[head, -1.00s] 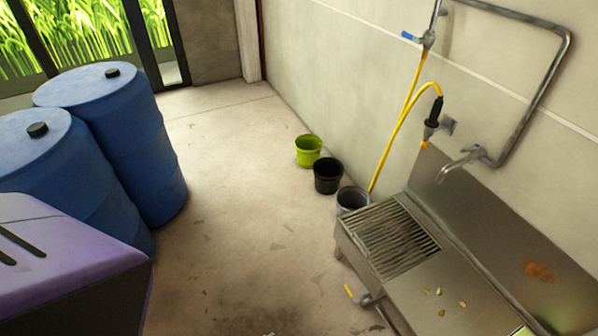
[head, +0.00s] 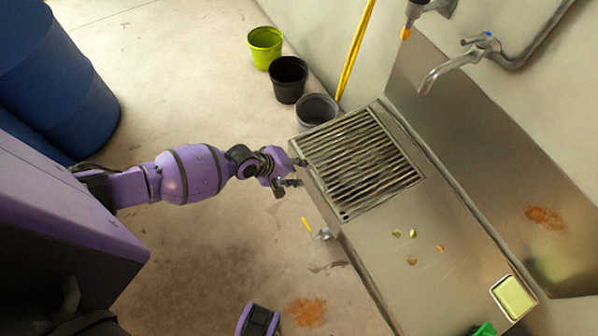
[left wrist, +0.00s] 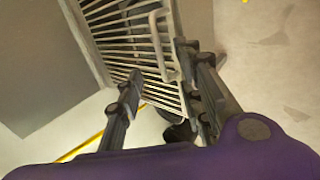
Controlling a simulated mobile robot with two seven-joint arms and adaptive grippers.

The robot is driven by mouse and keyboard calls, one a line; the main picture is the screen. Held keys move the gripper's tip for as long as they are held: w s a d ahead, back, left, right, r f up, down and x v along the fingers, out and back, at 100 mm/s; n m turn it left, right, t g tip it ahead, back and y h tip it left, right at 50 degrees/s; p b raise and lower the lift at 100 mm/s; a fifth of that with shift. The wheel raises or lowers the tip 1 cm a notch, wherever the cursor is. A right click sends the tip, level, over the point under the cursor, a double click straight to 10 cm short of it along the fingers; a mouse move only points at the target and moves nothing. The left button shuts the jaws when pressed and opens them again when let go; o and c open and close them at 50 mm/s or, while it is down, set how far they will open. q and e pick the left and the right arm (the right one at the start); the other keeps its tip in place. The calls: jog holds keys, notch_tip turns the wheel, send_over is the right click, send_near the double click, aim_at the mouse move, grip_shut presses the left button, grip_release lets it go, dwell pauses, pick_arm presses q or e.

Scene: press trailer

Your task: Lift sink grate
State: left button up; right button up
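The sink grate (head: 362,158), a square of metal bars, lies in the far left end of the steel sink (head: 385,262). My left gripper (head: 300,173) is at the grate's left side, by the sink's outer edge. In the left wrist view the grate (left wrist: 118,32) fills the top middle, with a bent handle loop (left wrist: 157,42) on it. The left gripper's fingers (left wrist: 162,65) are spread apart, near the handle. I cannot tell whether they touch it.
A yellow-handled valve (head: 307,226) sticks out below the sink's edge. Green, black and grey buckets (head: 265,46) stand along the wall. A faucet (head: 455,66) hangs over the sink. A sponge (head: 513,297) and small scraps (head: 412,234) lie on the steel top. Blue barrels (head: 55,75) stand left.

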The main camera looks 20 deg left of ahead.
aim_at(317, 173)
pick_arm(q)
jog(key=b+x, duration=0.6)
jog(key=x, duration=0.3)
jog(key=shift+s+f+b, duration=0.1)
jog(key=shift+s+b, duration=0.05)
jog(key=shift+b, duration=0.2)
jog(key=shift+w+d+f+b, duration=0.2)
jog(key=shift+w+f+b, duration=0.15)
jog(key=shift+f, duration=0.05)
jog(key=shift+w+d+f, duration=0.1)
jog(key=shift+w, duration=0.1)
pick_arm(e)
notch_tip(317, 173, down, 7)
jog(key=shift+s+d+g, duration=0.25)
jog(key=shift+s+g, duration=0.05)
jog(key=shift+s, duration=0.15)
pick_arm(q)
jog(key=shift+d, duration=0.1)
jog(key=shift+c, duration=0.3)
pick_arm(e)
jog(key=shift+s+f, duration=0.1)
pick_arm(q)
grip_shut()
pick_arm(e)
jog(key=shift+s+d+f, duration=0.1)
jog(key=shift+s+f, duration=0.1)
jog(key=shift+s, duration=0.15)
